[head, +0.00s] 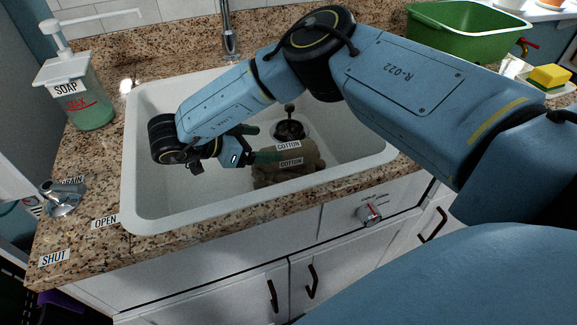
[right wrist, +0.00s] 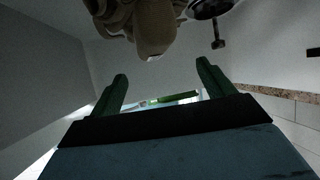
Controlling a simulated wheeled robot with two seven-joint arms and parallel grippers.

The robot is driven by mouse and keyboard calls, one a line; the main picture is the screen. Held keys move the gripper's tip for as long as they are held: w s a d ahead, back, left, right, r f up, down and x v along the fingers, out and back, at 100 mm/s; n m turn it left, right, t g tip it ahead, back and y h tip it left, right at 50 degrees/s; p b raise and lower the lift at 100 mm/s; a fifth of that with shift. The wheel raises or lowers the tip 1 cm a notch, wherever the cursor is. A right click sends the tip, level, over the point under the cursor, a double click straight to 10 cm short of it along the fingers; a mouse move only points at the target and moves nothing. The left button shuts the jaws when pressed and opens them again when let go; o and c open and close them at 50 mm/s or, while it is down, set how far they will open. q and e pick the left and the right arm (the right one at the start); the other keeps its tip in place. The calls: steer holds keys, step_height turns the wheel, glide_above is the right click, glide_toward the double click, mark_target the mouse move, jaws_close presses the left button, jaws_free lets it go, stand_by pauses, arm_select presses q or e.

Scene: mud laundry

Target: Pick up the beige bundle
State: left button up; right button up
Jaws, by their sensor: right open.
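The beige bundle (head: 288,166) lies in the white sink (head: 150,200), near its front wall, with COTTON labels on it. In the right wrist view the bundle (right wrist: 152,28) fills the top middle, beyond the fingertips. My right gripper (head: 262,144) reaches down into the sink from the left side of the bundle. Its two green fingers are spread, with nothing held between them. One finger overlaps the bundle in the head view; I cannot tell if it touches. In the right wrist view the open fingers (right wrist: 161,70) are apart below the bundle. My left gripper is out of view.
A dark drain (head: 289,130) with an upright knob is just behind the bundle. The faucet (head: 229,40) stands at the back. A soap dispenser (head: 88,95) is at left, a green tub (head: 465,30) at back right. The sink's left floor is clear.

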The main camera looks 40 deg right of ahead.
mark_target(279, 148)
steer(key=x, duration=0.1)
steer(key=b+x, duration=0.1)
steer(key=x, duration=0.3)
steer(key=shift+s+a+f, duration=0.1)
steer(key=shift+s+f, duration=0.35)
steer(key=shift+d+f+b, duration=0.15)
steer(key=shift+d+b, duration=0.15)
steer(key=shift+d, duration=0.1)
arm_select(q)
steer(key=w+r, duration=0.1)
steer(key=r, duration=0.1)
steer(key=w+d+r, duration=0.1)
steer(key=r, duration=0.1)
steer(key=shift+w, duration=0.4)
arm_select(e)
steer(key=shift+c, duration=0.4)
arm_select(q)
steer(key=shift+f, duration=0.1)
arm_select(e)
steer(key=c, duration=1.5)
